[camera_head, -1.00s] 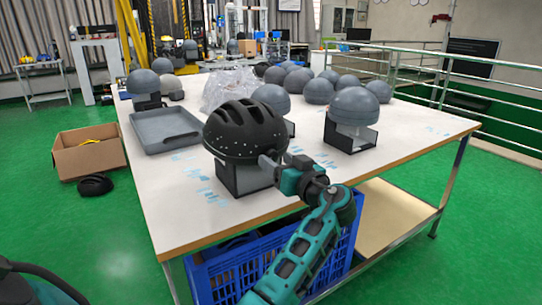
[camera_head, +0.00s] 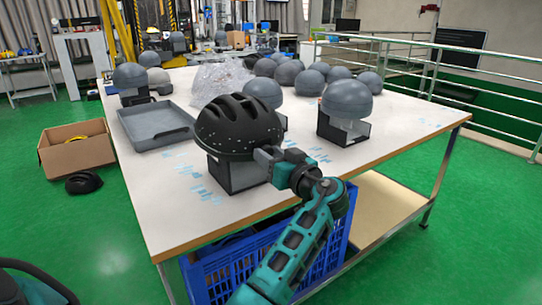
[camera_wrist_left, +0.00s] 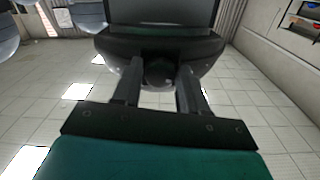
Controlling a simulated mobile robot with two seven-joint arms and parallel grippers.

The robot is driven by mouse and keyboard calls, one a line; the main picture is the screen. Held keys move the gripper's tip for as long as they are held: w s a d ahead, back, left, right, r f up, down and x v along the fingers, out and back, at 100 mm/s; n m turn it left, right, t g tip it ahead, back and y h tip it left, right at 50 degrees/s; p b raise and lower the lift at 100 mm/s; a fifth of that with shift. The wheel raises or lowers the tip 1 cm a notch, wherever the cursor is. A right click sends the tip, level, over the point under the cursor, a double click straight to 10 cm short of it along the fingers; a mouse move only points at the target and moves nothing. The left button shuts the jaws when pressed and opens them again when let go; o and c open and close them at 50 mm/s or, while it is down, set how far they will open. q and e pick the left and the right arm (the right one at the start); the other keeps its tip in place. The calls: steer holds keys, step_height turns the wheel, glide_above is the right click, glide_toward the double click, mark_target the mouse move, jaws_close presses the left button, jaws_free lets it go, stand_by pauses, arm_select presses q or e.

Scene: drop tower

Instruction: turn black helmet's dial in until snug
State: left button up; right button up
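The black helmet (camera_head: 238,124), domed and vented, sits on a dark open stand (camera_head: 238,174) near the table's front edge. My left gripper (camera_head: 266,157) is at the helmet's lower right rim. In the left wrist view the fingers of my left gripper (camera_wrist_left: 160,82) stand on either side of the round dark dial (camera_wrist_left: 160,71), which fills the space between their tips. The helmet's dark rim (camera_wrist_left: 215,45) and the stand show behind the dial there. The dial is hidden in the head view. My right gripper is not in view.
A grey tray (camera_head: 153,138) lies left of the helmet. A grey helmet (camera_head: 347,98) on a stand is to the right, and several grey domes are behind. A blue crate (camera_head: 215,280) is below the table (camera_head: 285,172). A cardboard box (camera_head: 75,152) stands on the floor.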

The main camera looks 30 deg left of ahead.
arm_select(q)
steer(key=c, duration=0.7)
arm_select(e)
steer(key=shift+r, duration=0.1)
arm_select(q)
steer(key=m+p, duration=0.1)
steer(key=m, duration=0.3)
steer(key=shift+r+m+p, duration=0.15)
steer(key=shift+m+p, duration=0.15)
steer(key=shift+p, duration=0.05)
steer(key=m+p, duration=0.2)
steer(key=m, duration=0.1)
steer(key=shift+m, duration=0.3)
steer(key=m+p, duration=0.2)
steer(key=m, duration=0.3)
steer(key=shift+p, duration=0.4)
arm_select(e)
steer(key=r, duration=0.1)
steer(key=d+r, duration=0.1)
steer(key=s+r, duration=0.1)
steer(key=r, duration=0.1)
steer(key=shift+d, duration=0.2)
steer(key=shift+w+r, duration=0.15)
